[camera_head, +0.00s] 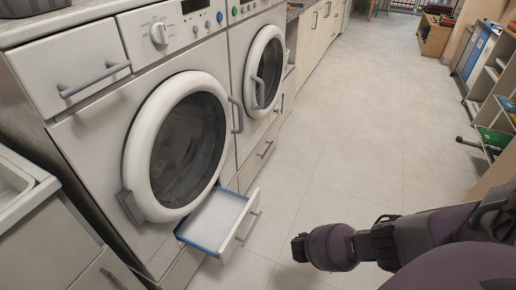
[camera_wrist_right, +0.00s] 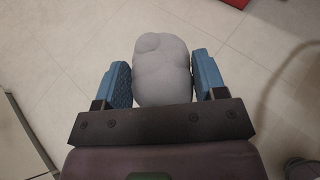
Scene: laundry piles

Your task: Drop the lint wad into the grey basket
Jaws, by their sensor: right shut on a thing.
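A lumpy grey lint wad (camera_wrist_right: 162,68) sits between the two blue fingers of my right gripper (camera_wrist_right: 161,80) in the right wrist view. The gripper is shut on it, with a finger pad on each side, and tiled floor shows beyond. In the head view my right arm comes in from the lower right and its dark end (camera_head: 302,248) is over the floor, right of the open drawer. The wad cannot be made out there. No grey basket shows in either view. My left gripper is not in view.
Two white front-loading machines (camera_head: 180,148) (camera_head: 262,72) stand along the left. A low drawer (camera_head: 216,222) with a blue edge sticks out below the nearer one. Shelves (camera_head: 490,85) stand at the right. The tiled floor (camera_head: 350,120) between is clear. A red thing (camera_wrist_right: 236,3) shows at the wrist view's top edge.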

